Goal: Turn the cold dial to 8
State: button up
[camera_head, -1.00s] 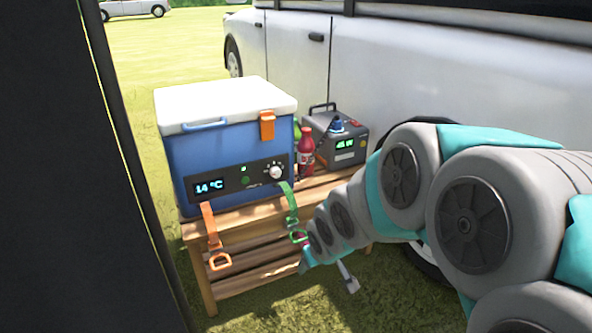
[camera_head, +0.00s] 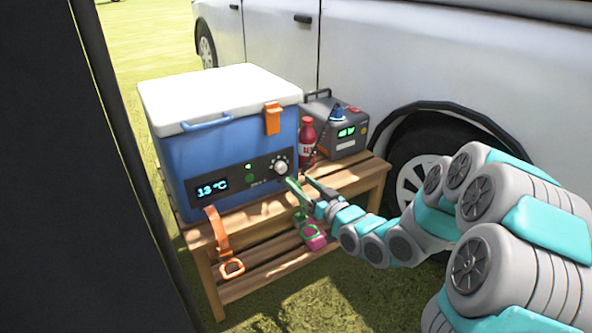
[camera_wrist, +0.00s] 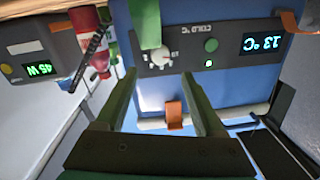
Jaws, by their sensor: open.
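The cold dial (camera_head: 281,167) is a pale round knob on the dark control panel (camera_head: 238,180) of the blue cooler (camera_head: 215,150). In the upside-down wrist view, the dial (camera_wrist: 160,56) lies beyond and roughly between my fingertips. My gripper (camera_head: 299,181) is open and empty, just right of and below the dial, apart from it. Its two fingers also show in the wrist view (camera_wrist: 160,78). The display (camera_head: 212,187) reads 13 °C. The marks around the dial are too small to tell its setting.
The cooler stands on a slatted wooden bench (camera_head: 362,176). A red bottle (camera_head: 307,140) and a grey power box (camera_head: 343,130) stand to its right. A white vehicle (camera_head: 370,60) stands behind.

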aim_at(283, 169)
jog(key=shift+x, duration=3.8)
grip_shut()
